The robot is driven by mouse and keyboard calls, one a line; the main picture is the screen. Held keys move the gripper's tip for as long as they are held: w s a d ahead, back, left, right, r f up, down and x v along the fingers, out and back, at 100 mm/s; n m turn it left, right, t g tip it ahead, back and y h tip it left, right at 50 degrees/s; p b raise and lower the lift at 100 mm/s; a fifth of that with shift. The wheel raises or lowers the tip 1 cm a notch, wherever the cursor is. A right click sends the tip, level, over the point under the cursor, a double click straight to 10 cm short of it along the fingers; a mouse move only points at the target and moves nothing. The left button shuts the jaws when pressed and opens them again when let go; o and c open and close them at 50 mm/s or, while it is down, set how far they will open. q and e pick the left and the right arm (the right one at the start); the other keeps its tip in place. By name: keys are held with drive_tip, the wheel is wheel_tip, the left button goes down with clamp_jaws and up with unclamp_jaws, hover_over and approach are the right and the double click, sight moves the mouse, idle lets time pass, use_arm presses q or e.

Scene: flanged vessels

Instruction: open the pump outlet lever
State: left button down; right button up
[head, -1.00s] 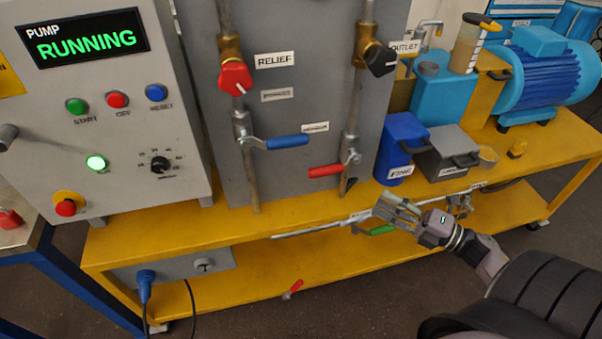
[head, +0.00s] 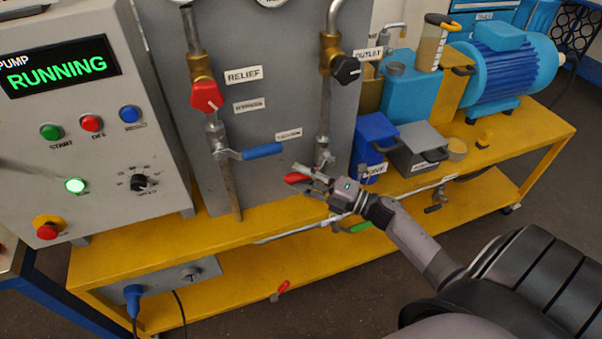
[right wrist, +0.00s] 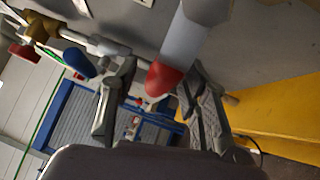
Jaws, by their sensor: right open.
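The lever with a red grip (head: 297,179) sits low on the right-hand pipe, below the black knob (head: 346,69) and the OUTLET label (head: 368,54). Its grip points left, roughly level. My right gripper (head: 308,181) is at this lever with its fingers spread. In the right wrist view, the red grip end (right wrist: 165,78) shows between the two open fingers (right wrist: 155,88); I cannot tell whether either finger touches it. Part of the lever is hidden by the gripper in the head view. My left gripper is not in view.
The blue lever (head: 262,151) on the RELIEF pipe is close by on the left; it also shows in the right wrist view (right wrist: 77,62). A green lever (head: 358,228) lies below my right gripper. A blue canister (head: 374,138) and grey box (head: 417,146) stand to the right.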

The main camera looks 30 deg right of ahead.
drive_tip(key=shift+w+a, duration=0.1)
drive_tip(key=shift+w, duration=0.1)
clamp_jaws()
idle(0.5)
idle(0.3)
